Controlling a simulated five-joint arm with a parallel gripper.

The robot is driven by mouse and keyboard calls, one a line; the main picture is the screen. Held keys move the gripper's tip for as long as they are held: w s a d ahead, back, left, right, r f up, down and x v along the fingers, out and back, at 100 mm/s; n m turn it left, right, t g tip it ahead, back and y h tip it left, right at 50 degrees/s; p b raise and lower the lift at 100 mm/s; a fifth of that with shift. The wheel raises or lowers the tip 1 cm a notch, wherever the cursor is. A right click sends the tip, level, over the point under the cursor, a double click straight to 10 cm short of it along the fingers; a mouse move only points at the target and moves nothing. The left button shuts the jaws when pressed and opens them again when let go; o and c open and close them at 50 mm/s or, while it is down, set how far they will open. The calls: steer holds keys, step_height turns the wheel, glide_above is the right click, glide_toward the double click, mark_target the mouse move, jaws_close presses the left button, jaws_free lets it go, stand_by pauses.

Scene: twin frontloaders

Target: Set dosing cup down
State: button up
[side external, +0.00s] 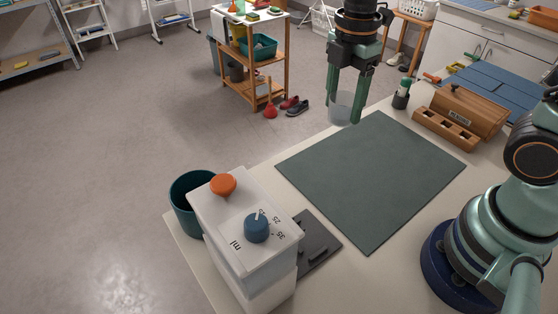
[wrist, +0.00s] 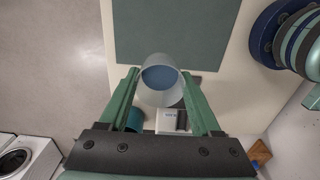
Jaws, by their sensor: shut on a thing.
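The dosing cup (side external: 342,107) is a small translucent cup held between the green fingers of my gripper (side external: 345,104). In the side external view it hangs in the air near the far corner of the dark green mat (side external: 370,180). In the wrist view the cup (wrist: 145,90) sits between the fingertips of my gripper (wrist: 160,88), with blue showing inside its rim. My gripper is shut on the cup. How far the cup is above the table is hard to tell.
A white dispenser (side external: 248,270) with orange and blue knobs stands at the table's front left, beside a teal bin (side external: 185,215). A wooden box (side external: 462,112) and a small dark holder (side external: 400,100) stand at the right. The mat is bare.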

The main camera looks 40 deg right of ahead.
step_height(320, 180, down, 18)
steer(key=shift+r, duration=0.25)
stand_by(0.4)
steer(key=o, duration=1.5)
steer(key=shift+f, duration=0.15)
